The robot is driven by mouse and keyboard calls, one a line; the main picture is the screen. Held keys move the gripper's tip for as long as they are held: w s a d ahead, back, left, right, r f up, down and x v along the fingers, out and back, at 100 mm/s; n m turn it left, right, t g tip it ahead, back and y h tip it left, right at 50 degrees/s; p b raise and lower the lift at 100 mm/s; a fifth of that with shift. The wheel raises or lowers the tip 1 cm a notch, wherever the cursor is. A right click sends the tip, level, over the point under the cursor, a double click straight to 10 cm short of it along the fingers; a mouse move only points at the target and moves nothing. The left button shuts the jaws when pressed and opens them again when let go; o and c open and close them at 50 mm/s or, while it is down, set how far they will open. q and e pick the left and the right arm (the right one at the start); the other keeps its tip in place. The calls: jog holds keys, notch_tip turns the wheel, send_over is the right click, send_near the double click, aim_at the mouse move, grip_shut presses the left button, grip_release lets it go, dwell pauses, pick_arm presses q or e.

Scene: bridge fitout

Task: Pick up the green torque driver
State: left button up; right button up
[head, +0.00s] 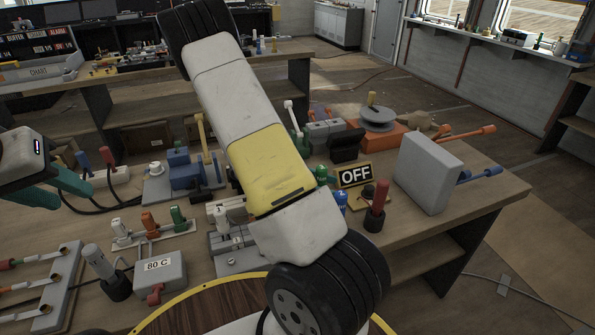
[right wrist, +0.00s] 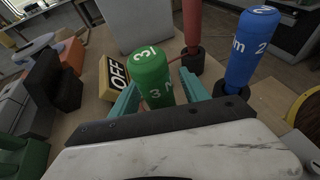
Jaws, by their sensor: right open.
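The green torque driver (right wrist: 152,75) stands between the two teal fingers of my right gripper (right wrist: 158,92) in the right wrist view. It is a green cylinder with white numbers; its lower end is hidden by the gripper. The fingers are open, one on each side; I cannot tell whether either touches it. In the head view a green top (head: 321,173), apparently this driver, shows beside my large arm, which hides my right gripper. My left gripper (head: 60,190) is at the left edge, above the bench, its teal fingers apart and nothing seen between them.
A blue driver (right wrist: 250,48) and a red driver (right wrist: 192,25) stand in dark holders close by. An OFF sign (head: 355,175) and a grey box (head: 428,172) are near them. Switches and fittings crowd the bench's left part.

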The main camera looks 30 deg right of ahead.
grip_shut()
dwell(0.4)
notch_tip(320, 180, up, 10)
dwell(0.7)
jog(key=c, duration=0.7)
grip_release()
jog(key=shift+c, duration=0.2)
grip_shut()
